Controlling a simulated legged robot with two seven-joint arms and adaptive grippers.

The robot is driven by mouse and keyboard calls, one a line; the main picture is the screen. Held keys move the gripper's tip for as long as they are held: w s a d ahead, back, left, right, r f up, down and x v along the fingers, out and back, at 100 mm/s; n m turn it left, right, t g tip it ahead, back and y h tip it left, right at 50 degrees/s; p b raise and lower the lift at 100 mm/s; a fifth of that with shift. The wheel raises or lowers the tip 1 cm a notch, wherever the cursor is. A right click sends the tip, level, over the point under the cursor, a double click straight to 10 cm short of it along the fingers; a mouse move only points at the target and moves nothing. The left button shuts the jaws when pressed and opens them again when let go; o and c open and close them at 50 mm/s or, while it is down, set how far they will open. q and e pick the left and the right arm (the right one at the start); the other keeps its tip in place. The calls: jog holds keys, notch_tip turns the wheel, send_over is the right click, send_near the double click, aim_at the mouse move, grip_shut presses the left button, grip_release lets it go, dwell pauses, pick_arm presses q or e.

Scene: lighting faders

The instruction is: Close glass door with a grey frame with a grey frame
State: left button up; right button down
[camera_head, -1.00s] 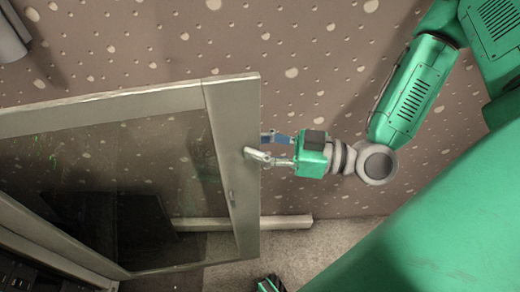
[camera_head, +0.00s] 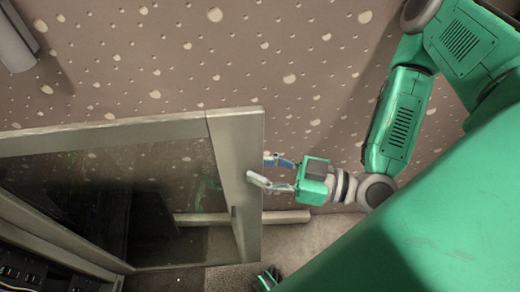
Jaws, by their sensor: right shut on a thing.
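The glass door (camera_head: 228,135) has a wide grey frame and a dark, see-through pane (camera_head: 140,185). It stands swung out from the cabinet at the lower left, its free edge toward the right. My right gripper (camera_head: 268,172) is at this free edge, reaching in from the right. One finger lies over the near face of the frame and the other is at the edge behind it. It is shut on the door frame; the exact contact is small and partly hidden.
A dark cabinet (camera_head: 40,272) with rows of small parts stands at the lower left. A spotted brown wall (camera_head: 200,60) fills the back, with a pale skirting strip (camera_head: 285,217) at its foot. A grey cylinder (camera_head: 14,45) hangs at the upper left.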

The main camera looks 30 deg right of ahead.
jog(key=shift+s+a+p, duration=0.35)
jog(key=shift+s+p, duration=0.15)
jog(key=shift+s, duration=0.25)
jog(key=shift+m+t+h, duration=0.7)
jog(key=shift+h, duration=0.1)
jog(key=shift+s+a+p, duration=0.35)
jog(key=shift+s+a, duration=0.1)
jog(key=shift+s, duration=0.25)
jog(key=shift+s+a+p, duration=0.3)
jog(key=shift+s+a, duration=0.15)
jog(key=shift+s, duration=0.3)
jog(key=shift+s+a+p, duration=0.35)
jog(key=shift+s+a, duration=0.1)
jog(key=shift+s, duration=0.25)
jog(key=shift+s+a, duration=0.1)
jog(key=s+a+m+t+h+p, duration=0.1)
jog(key=s+a+h+p, duration=0.1)
jog(key=s+a+p, duration=0.1)
jog(key=shift+s+a+m, duration=0.3)
jog(key=shift+s+a, duration=0.5)
jog(key=shift+s, duration=0.55)
jog(key=shift+p, duration=0.3)
